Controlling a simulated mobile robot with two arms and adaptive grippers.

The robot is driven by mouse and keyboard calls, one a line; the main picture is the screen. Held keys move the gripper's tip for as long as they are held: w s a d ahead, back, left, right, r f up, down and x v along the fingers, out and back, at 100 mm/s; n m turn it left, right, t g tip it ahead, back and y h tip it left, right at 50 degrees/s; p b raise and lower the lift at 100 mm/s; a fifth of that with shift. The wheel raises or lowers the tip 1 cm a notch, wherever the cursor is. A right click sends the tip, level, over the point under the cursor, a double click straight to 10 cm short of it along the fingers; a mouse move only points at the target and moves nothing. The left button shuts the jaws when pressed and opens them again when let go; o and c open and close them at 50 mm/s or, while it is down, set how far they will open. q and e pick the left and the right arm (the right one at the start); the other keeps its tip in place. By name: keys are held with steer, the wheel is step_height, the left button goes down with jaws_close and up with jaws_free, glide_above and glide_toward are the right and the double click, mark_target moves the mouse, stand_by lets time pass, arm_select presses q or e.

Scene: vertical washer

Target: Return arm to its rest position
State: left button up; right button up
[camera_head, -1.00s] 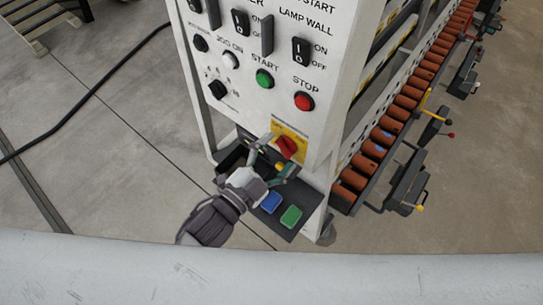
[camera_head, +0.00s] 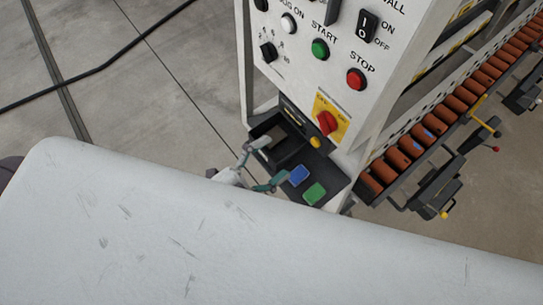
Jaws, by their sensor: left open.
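My left gripper (camera_head: 263,164) is open and empty. Its two fingers point right, over the left part of the dark tray (camera_head: 330,184) at the foot of the control panel. The red rotary switch (camera_head: 327,122) on its yellow plate is up and right of the fingers, apart from them. Most of my left arm is hidden behind the large pale surface in the foreground. My right gripper is not in view.
The white control panel (camera_head: 298,75) carries a green start button (camera_head: 320,47) and a red stop button (camera_head: 356,78). A blue block (camera_head: 299,175) and a green block (camera_head: 315,194) lie on the tray. Orange rollers (camera_head: 411,146) run along the right. A black cable (camera_head: 95,70) crosses the floor.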

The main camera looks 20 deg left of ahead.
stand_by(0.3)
arm_select(q)
steer(key=a+f+n+g+y+b, duration=0.2)
steer(key=a+f, duration=0.2)
steer(key=f, duration=0.8)
steer(key=s+a+f+n+g+y+b, duration=0.1)
steer(key=a+f+n+y, duration=0.15)
steer(key=f, duration=0.95)
steer(key=a+f+n+g+y+b, duration=0.2)
steer(key=a+f+y, duration=0.15)
steer(key=f, duration=0.85)
steer(key=s+a+f+n+g+y+b, duration=0.1)
steer(key=s+a+f+n+g, duration=0.15)
steer(key=s+f, duration=0.4)
steer(key=s+a+f+n+g+y+b, duration=0.1)
steer(key=s+a+f, duration=0.2)
steer(key=f, duration=0.6)
steer(key=s+f+n+g+b, duration=0.2)
steer(key=s+f+g, duration=0.3)
steer(key=s+f, duration=0.4)
steer(key=s+n, duration=0.1)
steer(key=s, duration=0.3)
steer(key=shift+a+f+n+y, duration=0.15)
steer(key=shift+f+n+y, duration=0.05)
steer(key=shift+n+y, duration=0.1)
